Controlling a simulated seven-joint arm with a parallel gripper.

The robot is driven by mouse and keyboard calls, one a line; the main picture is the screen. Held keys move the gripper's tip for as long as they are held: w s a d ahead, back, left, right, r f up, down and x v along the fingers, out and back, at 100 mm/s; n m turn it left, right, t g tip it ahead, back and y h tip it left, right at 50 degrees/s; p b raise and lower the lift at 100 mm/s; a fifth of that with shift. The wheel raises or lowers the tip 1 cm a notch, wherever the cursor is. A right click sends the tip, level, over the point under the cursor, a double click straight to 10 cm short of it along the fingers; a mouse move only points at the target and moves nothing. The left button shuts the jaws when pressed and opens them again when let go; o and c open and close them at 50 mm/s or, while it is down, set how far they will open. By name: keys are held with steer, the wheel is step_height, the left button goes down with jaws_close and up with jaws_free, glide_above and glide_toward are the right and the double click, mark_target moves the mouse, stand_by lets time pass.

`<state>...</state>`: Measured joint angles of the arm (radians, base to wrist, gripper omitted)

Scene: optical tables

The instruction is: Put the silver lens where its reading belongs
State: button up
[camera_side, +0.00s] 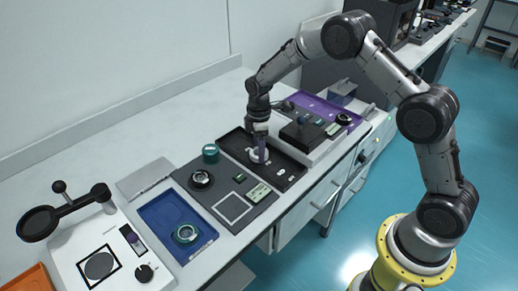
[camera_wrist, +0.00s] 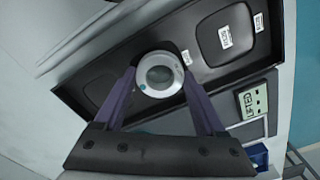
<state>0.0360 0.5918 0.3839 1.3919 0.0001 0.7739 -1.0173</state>
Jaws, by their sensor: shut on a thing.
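The silver lens (camera_wrist: 160,74) is a round pale ring with a clear grey centre. In the wrist view it sits between the purple fingertips of my gripper (camera_wrist: 158,78), which is shut on it. In the side view the lens (camera_side: 257,156) shows partly behind my gripper (camera_side: 260,154), low over the black tray (camera_side: 287,181). The black tray (camera_wrist: 240,73) also fills the wrist view, with shallow recesses and small white labels. I cannot tell whether the lens touches the tray floor.
A grey station (camera_side: 205,205) with a black ring, white square outline and small display (camera_side: 259,192) stands left of the tray. Further left are a blue tray (camera_side: 160,212) with a teal-ringed lens and a white instrument (camera_side: 75,250). A purple tray (camera_side: 318,104) lies beyond.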

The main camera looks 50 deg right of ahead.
steer(key=shift+f, duration=0.2)
steer(key=o, duration=1.4)
steer(key=shift+f, duration=0.1)
steer(key=shift+c, duration=0.2)
step_height(320, 180, up, 13)
steer(key=shift+f, duration=0.2)
steer(key=s+a+r+m+t, duration=0.1)
steer(key=s+r+m+t, duration=0.3)
steer(key=s+r, duration=0.95)
steer(key=s+m+t, duration=0.1)
steer(key=s+m, duration=0.6)
steer(key=s, duration=1.2)
steer(key=shift+s+a+f+t, duration=0.3)
steer(key=shift+a+f, duration=0.1)
steer(key=shift+f, duration=0.05)
